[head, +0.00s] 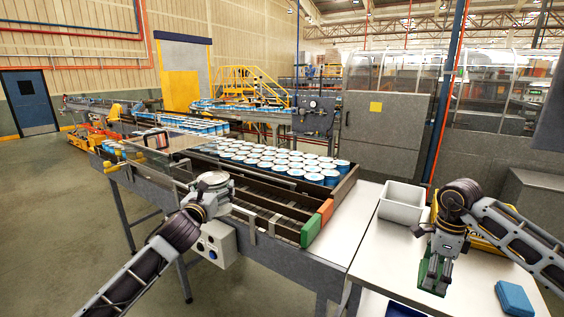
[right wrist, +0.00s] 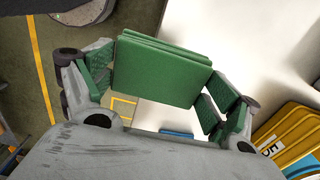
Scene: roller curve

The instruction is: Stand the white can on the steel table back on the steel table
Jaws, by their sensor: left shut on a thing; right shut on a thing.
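My left gripper (head: 213,190) is at the near edge of the conveyor, above a grey control box. It is shut on a round, pale-topped thing (head: 213,179) that looks like the white can; the hand hides most of its side. My right gripper (head: 436,262) is over the pale steel table (head: 385,250). It is shut on a flat green block (right wrist: 160,70), which fills the space between its fingers in the right wrist view. No other white can shows standing on the steel table.
A white bin (head: 402,203) stands at the table's back. A blue block (head: 514,298) lies at the right, and a yellow crate (head: 490,232) is behind my right arm. Many blue cans (head: 280,163) stand on the conveyor, with orange and green rail ends (head: 311,230). The table's left part is clear.

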